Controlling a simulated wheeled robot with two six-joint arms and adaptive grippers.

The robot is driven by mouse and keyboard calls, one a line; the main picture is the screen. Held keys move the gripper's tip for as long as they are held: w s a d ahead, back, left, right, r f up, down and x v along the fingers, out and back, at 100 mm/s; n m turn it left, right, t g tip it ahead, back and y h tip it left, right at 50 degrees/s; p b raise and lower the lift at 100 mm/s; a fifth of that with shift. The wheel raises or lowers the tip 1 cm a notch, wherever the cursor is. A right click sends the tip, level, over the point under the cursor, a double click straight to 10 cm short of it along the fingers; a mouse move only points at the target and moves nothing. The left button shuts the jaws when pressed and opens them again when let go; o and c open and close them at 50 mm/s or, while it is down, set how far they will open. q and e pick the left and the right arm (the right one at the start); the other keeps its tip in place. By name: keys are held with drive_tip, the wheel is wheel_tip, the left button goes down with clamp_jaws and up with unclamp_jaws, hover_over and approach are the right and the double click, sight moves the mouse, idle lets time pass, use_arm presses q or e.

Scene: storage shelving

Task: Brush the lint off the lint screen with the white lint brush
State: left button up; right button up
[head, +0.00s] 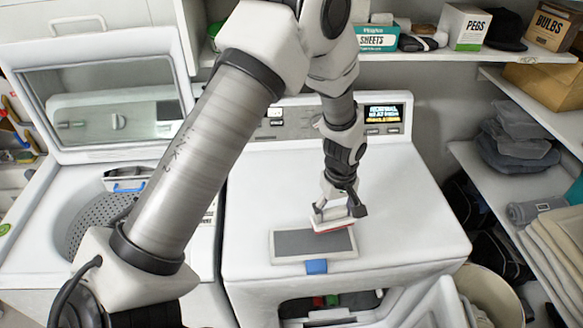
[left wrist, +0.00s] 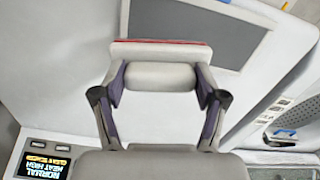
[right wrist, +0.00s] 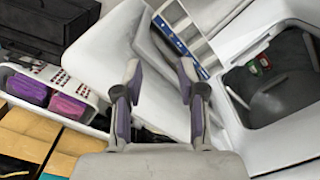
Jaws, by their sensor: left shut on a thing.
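The lint screen (head: 295,243) lies flat on the white dryer top, a dark grey mesh in a pale frame with a blue tab (head: 316,267) at its front edge. My left gripper (head: 340,208) is shut on the handle of the white lint brush (head: 330,224), which has a red strip along its lower edge. The brush is at the screen's back right part; whether it touches the mesh I cannot tell. The left wrist view shows the brush (left wrist: 160,76) between both fingers, with the screen (left wrist: 210,27) behind it. My right gripper (right wrist: 158,82) is open and empty.
The dryer top (head: 410,215) is clear around the screen. Its control panel (head: 384,118) stands behind. A washer (head: 100,170) with a raised lid is at left. Shelves with boxes (head: 470,27) and folded cloths are at back and right. A dark opening (right wrist: 275,85) shows in the right wrist view.

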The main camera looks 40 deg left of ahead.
use_arm(q)
drive_tip(key=r, duration=0.1)
drive_tip(key=r+p, duration=0.2)
drive_tip(key=shift+w+d+r, duration=0.15)
drive_tip(key=shift+w, duration=0.1)
drive_tip(key=shift+s+r+p, duration=0.1)
drive_tip(key=shift+r+p, duration=0.15)
drive_tip(key=shift+p, duration=0.1)
drive_tip(key=shift+s, duration=0.1)
drive_tip(key=shift+f, duration=0.1)
